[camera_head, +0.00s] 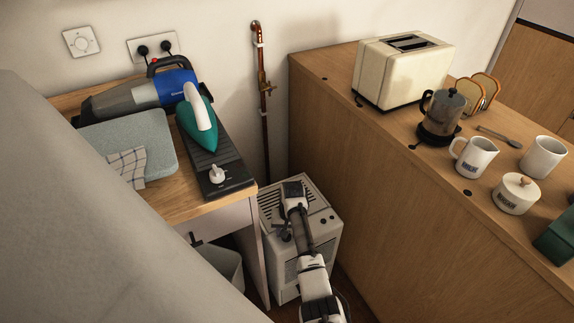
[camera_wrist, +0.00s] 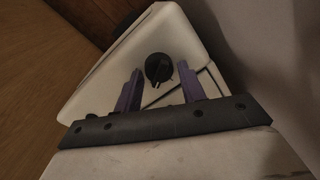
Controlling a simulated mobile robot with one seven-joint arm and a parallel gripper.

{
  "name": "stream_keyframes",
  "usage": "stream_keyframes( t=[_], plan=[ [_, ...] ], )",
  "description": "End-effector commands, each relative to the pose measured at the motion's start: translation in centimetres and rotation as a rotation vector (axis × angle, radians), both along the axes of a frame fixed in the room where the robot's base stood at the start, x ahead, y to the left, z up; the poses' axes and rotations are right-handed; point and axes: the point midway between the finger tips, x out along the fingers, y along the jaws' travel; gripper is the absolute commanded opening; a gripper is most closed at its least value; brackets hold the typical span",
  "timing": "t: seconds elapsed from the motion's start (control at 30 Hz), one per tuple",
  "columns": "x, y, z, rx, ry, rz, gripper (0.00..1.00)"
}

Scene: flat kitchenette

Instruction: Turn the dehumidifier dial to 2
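The dehumidifier (camera_head: 322,238) is an off-white box with slatted vents, standing low between the table and the wooden cabinet. Its top also shows in the wrist view (camera_wrist: 112,78). The dial (camera_wrist: 159,68) is a round black knob with a pale pointer mark; I cannot read any numbers around it. My gripper (camera_wrist: 160,88) is open, with one purple finger left of the dial and one right of it. The fingertips look apart from the dial, with gaps on both sides; their depth is hard to tell. In the head view, my arm hides part of the dehumidifier's top.
A table (camera_head: 190,205) with an iron (camera_head: 199,122), a hand vacuum (camera_head: 150,92) and a folded towel stands to the left. The wooden cabinet (camera_head: 400,190) with a toaster (camera_head: 402,72) and mugs rises on the right. A copper pipe (camera_head: 264,100) runs down the wall behind.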

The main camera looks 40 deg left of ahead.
Motion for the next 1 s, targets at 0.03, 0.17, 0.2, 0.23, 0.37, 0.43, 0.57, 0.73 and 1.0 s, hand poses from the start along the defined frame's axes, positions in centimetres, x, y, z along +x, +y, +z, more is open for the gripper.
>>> stream_keyframes(
  t=[0.03, 0.17, 0.2, 0.23, 0.37, 0.43, 0.57, 0.73, 1.0],
  plan=[
    [0.0, 0.0, 0.0, -0.001, 0.001, 0.0, 0.41],
    [-0.1, -0.1, -0.1, -0.002, 0.002, 0.0, 0.41],
    [-0.1, -0.1, -0.1, -0.002, 0.002, 0.0, 0.41],
    [-0.1, -0.1, -0.1, -0.003, 0.002, 0.0, 0.41],
    [0.0, -0.1, 0.5, -0.001, 0.001, 0.0, 0.41],
    [0.1, -0.1, 1.4, -0.001, 0.001, 0.0, 0.41],
    [0.2, -0.2, 4.0, 0.001, -0.002, 0.001, 0.41],
    [0.5, -0.4, 8.1, 0.002, -0.002, 0.001, 0.41],
    [0.6, -0.7, 12.6, 0.0, 0.0, 0.0, 0.41]
  ],
)
